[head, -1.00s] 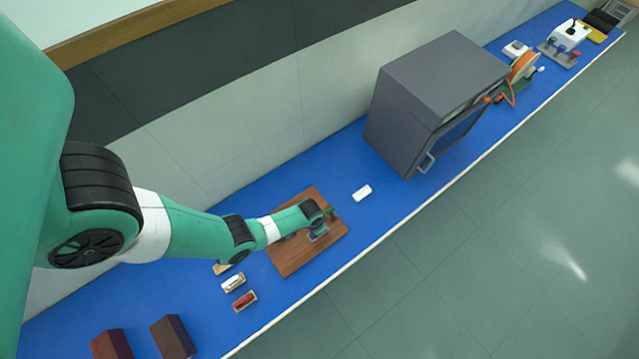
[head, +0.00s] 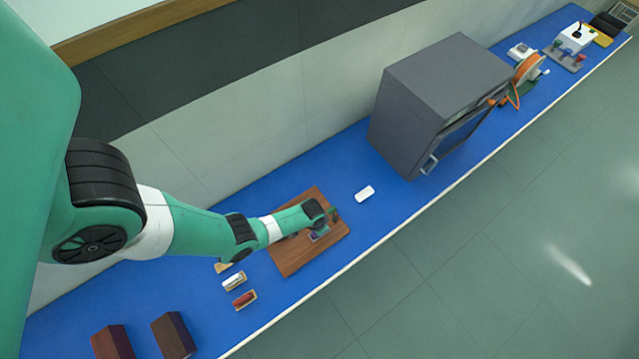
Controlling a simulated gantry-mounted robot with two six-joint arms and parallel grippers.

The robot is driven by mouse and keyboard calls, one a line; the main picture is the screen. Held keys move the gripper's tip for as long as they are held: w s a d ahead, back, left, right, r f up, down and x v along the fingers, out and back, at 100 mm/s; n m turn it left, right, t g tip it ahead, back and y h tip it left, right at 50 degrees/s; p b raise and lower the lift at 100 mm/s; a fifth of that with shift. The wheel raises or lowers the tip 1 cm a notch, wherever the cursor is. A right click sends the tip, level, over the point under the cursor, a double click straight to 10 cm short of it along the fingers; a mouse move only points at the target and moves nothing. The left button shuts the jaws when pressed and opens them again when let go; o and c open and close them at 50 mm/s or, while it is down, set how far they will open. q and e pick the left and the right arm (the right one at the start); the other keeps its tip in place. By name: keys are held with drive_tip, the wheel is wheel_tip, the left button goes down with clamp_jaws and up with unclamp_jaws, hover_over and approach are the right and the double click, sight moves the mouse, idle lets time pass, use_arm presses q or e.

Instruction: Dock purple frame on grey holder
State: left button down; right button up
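My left arm reaches in from the left over a brown wooden board (head: 290,262) on the blue bench. My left gripper (head: 329,217) is at the arm's end, low over the right part of the board. It is small and partly hidden by the wrist, so whether it is open or shut does not show. A small purple and grey piece (head: 316,235) is on the board just below the wrist, apparently the purple frame with grey beside or under it. I cannot tell the frame from the holder, or whether they touch. My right gripper is out of view.
A white block (head: 365,194) lies right of the board. A large grey box-shaped instrument (head: 440,95) stands farther right. Small trays with a white piece (head: 234,281) and a red piece (head: 244,299) lie left of the board, with two dark brown blocks (head: 172,336) beyond.

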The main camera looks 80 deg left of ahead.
use_arm(q)
drive_tip(key=shift+f+b, duration=0.5)
drive_tip(key=shift+f, duration=0.05)
drive_tip(key=c, duration=1.1)
unclamp_jaws()
drive_tip(key=shift+c, duration=0.2)
drive_tip(key=shift+r, duration=0.1)
